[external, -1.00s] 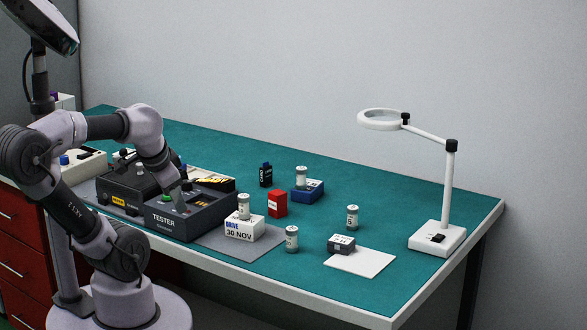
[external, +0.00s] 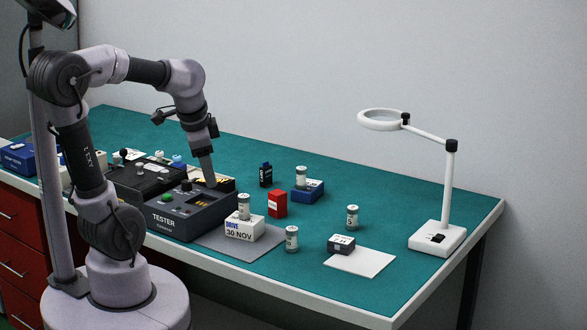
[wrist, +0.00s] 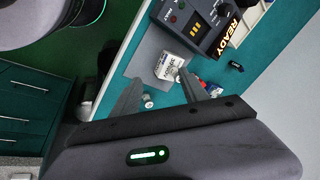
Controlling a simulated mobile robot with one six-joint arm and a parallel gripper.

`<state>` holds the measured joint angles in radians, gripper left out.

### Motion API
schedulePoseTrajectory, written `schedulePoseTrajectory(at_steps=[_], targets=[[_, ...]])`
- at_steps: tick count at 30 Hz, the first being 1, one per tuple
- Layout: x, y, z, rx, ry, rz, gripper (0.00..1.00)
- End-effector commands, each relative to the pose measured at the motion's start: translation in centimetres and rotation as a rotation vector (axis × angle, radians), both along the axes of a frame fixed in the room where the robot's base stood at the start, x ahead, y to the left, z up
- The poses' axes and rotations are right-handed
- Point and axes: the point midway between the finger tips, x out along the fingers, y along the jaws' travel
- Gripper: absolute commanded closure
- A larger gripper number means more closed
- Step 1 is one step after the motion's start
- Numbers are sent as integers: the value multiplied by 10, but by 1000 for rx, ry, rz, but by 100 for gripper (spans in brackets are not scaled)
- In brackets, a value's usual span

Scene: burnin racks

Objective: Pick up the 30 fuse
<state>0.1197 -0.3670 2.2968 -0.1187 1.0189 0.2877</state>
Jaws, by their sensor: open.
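Several pale cylindrical fuses with metal caps stand on the bench. One fuse (external: 244,206) is on the white "DRIVE 30 NOV" box (external: 241,231), another (external: 301,177) on a blue box (external: 310,192). A front fuse (external: 291,239) stands on the green top, and a fuse marked 5 (external: 352,216) is farther right. I cannot read a 30 on any fuse. My gripper (external: 211,182) is open and empty, above the tester's back right part. In the wrist view my gripper (wrist: 159,77) has spread fingers, with the white box (wrist: 169,66) beyond them and a fuse (wrist: 148,101) between them.
The grey tester (external: 190,213) stands left of the white box. A magnifier lamp (external: 437,238) stands right. The bench's back right is clear.

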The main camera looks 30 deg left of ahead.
Motion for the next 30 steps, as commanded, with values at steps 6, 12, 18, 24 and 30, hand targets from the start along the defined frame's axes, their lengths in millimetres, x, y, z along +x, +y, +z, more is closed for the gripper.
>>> schedulePoseTrajectory(at_steps=[6, 12, 18, 24, 30], targets=[[99, -101, 24, 54, 278, -526, 48], [121, -143, -11, 61, 367, -732, 48], [121, -144, -72, 60, 373, -738, 48], [121, -143, -123, 61, 370, -736, 48], [122, -143, -141, 60, 368, -735, 48]])
